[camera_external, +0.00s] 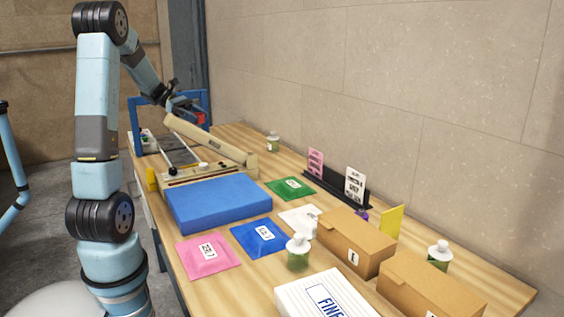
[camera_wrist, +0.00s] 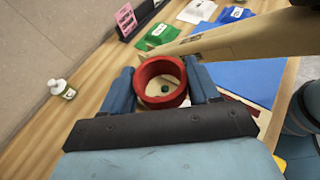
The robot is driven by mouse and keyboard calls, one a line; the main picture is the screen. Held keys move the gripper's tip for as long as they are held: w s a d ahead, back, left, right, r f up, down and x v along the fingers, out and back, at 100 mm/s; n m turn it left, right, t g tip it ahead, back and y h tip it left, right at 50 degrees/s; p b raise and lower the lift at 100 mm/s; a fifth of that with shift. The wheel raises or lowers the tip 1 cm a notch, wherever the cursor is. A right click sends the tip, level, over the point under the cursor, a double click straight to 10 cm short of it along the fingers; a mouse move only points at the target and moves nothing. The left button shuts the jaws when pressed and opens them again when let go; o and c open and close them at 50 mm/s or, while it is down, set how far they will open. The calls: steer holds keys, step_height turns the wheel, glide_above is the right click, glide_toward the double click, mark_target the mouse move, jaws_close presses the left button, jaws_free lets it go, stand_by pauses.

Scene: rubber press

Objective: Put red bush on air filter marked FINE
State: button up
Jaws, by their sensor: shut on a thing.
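The red bush (camera_wrist: 161,66) is a short red ring. It sits between the two blue-grey fingers of my gripper (camera_wrist: 163,84) in the wrist view, and the fingers are shut on it. In the external view my gripper (camera_external: 188,112) is at the far end of the bench, by a blue frame, and a bit of the red bush (camera_external: 201,118) shows there. The air filter marked FINE (camera_external: 325,297) is a white box-like panel at the near front edge of the picture, partly cut off. My gripper is far from it.
A beige press with a long lever arm (camera_external: 210,140) stands just in front of my gripper. A blue block (camera_external: 218,203), coloured packets, including a pink one (camera_external: 207,256), bottles and cardboard boxes (camera_external: 355,240) fill the bench between. A wall runs along the right.

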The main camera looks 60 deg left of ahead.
steer(key=w+d+r+m+g+h, duration=0.1)
steer(key=w+d+m+g, duration=0.15)
steer(key=d, duration=1.15)
steer(key=w+d+m+g+h, duration=0.1)
steer(key=w+d+m+g, duration=0.2)
steer(key=d, duration=1)
steer(key=w+d+r+m+g+h, duration=0.15)
steer(key=w+d, duration=0.25)
steer(key=d, duration=1)
steer(key=s+d+f+m+g+y, duration=0.1)
steer(key=s+d+m+g, duration=0.3)
steer(key=s+d, duration=0.9)
steer(key=s+d+m+g+y, duration=0.25)
steer(key=s+d+g, duration=0.45)
steer(key=d, duration=1)
steer(key=t+h, duration=0.1)
steer(key=t, duration=0.1)
glide_above(317, 314)
steer(key=shift+m, duration=0.25)
steer(key=f, duration=1.4)
steer(key=shift+s+a+f, duration=0.1)
steer(key=shift+s+a, duration=0.3)
steer(key=shift+w+d+f, duration=0.4)
steer(key=shift+w+f, duration=0.05)
steer(key=shift+f, duration=1.7)
